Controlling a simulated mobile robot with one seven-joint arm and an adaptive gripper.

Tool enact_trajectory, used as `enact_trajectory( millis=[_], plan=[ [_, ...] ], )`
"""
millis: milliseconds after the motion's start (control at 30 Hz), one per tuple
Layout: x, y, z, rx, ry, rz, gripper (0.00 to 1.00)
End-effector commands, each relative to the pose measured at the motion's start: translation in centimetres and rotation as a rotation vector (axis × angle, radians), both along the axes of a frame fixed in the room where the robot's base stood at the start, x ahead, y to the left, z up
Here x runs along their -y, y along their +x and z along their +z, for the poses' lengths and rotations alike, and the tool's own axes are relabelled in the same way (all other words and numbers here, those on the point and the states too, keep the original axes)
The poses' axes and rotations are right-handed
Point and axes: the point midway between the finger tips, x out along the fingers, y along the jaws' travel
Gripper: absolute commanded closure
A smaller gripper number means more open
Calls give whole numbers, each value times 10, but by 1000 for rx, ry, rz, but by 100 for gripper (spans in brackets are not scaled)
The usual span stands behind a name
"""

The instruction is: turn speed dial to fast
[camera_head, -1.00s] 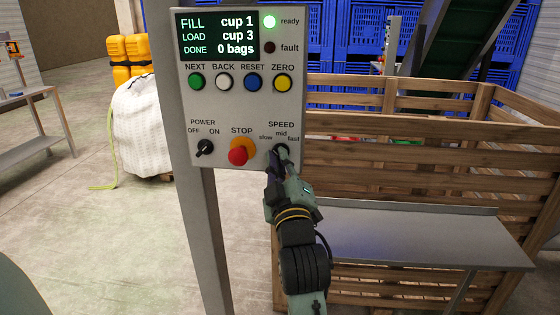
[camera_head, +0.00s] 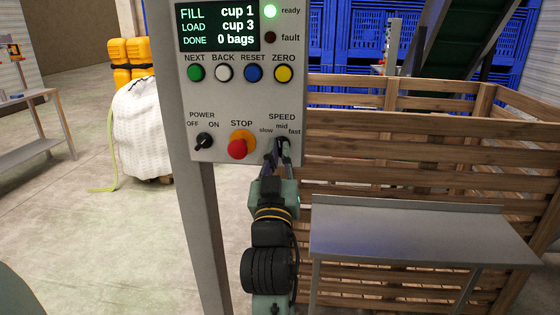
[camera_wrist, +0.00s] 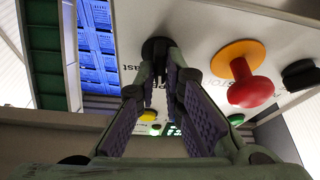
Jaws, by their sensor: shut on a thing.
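The speed dial (camera_head: 282,142) is a small black knob at the lower right of the grey control panel, under the labels slow, mid and fast. My gripper (camera_head: 282,152) reaches it from below. In the wrist view the dial (camera_wrist: 156,47) is a black round knob, and my gripper (camera_wrist: 160,72) has one finger on each side of its grip, shut on it. The fingers hide much of the dial, so I cannot tell which label its pointer faces.
The red stop button (camera_head: 238,149) and black power switch (camera_head: 204,141) are left of the dial. Coloured buttons and a screen (camera_head: 217,27) reading "FILL cup 1" are above. A slatted wooden crate (camera_head: 400,128) and metal table (camera_head: 400,232) stand at the right.

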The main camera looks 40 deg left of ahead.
Motion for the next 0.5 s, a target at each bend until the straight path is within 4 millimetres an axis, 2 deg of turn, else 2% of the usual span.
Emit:
enact_trajectory(
  millis=[500],
  plan=[
    [-3, -2, -3, -255, 422, 4, 100]
  ],
)
